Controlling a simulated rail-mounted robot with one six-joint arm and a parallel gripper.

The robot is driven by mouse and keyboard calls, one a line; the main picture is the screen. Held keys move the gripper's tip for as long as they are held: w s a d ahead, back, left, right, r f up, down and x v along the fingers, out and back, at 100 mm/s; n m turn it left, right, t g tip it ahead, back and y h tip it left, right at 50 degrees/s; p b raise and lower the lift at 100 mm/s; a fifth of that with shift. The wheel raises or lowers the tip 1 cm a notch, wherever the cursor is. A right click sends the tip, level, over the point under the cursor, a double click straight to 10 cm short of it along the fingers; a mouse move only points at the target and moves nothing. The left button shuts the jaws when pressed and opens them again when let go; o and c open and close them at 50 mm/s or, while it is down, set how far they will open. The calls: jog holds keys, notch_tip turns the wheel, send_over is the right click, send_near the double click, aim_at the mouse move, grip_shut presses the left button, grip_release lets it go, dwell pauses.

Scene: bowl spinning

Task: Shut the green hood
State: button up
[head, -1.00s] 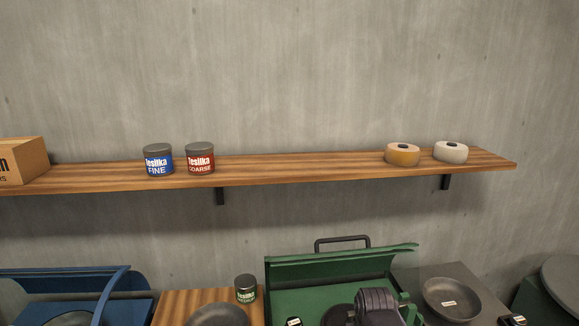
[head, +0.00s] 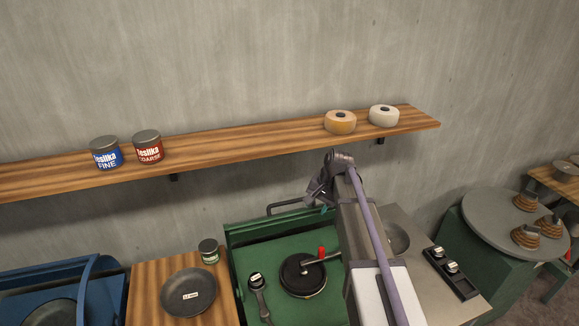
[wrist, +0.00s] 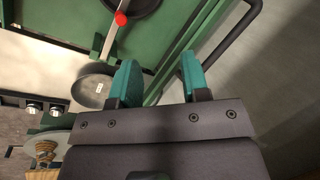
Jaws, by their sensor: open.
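The green hood (head: 250,228) stands raised along the back of the green machine (head: 255,262). Its dark bar handle (head: 287,206) sticks up behind it. My gripper (head: 322,196) is open and empty beside the hood's right end, close to the handle; my arm covers the hood's right part. In the wrist view, the teal fingers of my gripper (wrist: 160,75) are apart, and the dark handle (wrist: 238,38) runs diagonally near the right finger. I cannot tell whether they touch.
A turntable disc (head: 303,275) with a red-knobbed lever sits inside the machine. A grey bowl (head: 188,292) and green tin (head: 208,250) are at left. The wooden shelf (head: 240,143) hangs above. A second bowl (wrist: 92,88) is on the steel counter.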

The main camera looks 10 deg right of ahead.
aim_at(294, 200)
jog(key=w+r+m+t+y+b, duration=0.1)
jog(key=w+r+m+y, duration=0.15)
jog(key=w+m, duration=0.5)
jog(key=shift+m+t+h, duration=0.25)
jog(key=shift+m+t, duration=0.05)
jog(key=shift+m, duration=0.05)
jog(key=b+x, duration=0.4)
jog(key=x, duration=0.1)
jog(key=w+b+x, duration=0.1)
jog(key=b+x, duration=0.4)
jog(key=shift+w+d, duration=0.15)
jog(key=shift+w, duration=0.1)
jog(key=shift+w+a+f+b, duration=0.1)
jog(key=shift+a+f+b, duration=0.25)
jog(key=shift+b, duration=0.1)
jog(key=shift+r, duration=0.15)
grip_shut()
